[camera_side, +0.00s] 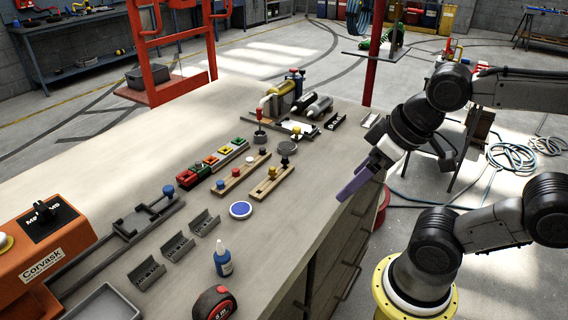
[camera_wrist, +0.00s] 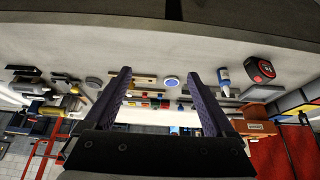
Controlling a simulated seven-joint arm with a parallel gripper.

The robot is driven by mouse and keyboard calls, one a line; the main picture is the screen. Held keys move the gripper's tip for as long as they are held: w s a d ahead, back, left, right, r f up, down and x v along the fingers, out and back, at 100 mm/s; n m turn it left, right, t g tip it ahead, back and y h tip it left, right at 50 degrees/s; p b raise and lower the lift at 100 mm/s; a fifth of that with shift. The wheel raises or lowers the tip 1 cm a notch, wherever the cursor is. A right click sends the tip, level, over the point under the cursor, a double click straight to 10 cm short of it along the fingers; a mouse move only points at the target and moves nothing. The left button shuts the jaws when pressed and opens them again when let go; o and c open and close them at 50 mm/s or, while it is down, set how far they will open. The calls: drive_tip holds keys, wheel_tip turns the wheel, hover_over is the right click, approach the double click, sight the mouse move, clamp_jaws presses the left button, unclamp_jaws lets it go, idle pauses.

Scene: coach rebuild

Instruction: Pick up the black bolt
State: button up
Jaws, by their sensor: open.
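My gripper (camera_side: 350,190) has purple fingers and hangs over the right edge of the bench, apart from everything on it. In the wrist view my gripper (camera_wrist: 158,74) is open, with nothing between its two fingers. A small black-topped piece (camera_side: 285,162), which looks like the black bolt, stands on the bench near the wooden strips, to the left of my gripper in the side view. It is too small for its shape to be certain. I cannot pick it out with confidence in the wrist view.
A wooden strip with a yellow knob (camera_side: 270,182) lies near the black piece, beside a grey cup (camera_side: 288,147). A blue-topped disc (camera_side: 240,209), a blue bottle (camera_side: 222,261) and a tape measure (camera_side: 214,303) are nearer. The bench's right strip is mostly clear.

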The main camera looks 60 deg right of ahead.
drive_tip(key=c, duration=0.5)
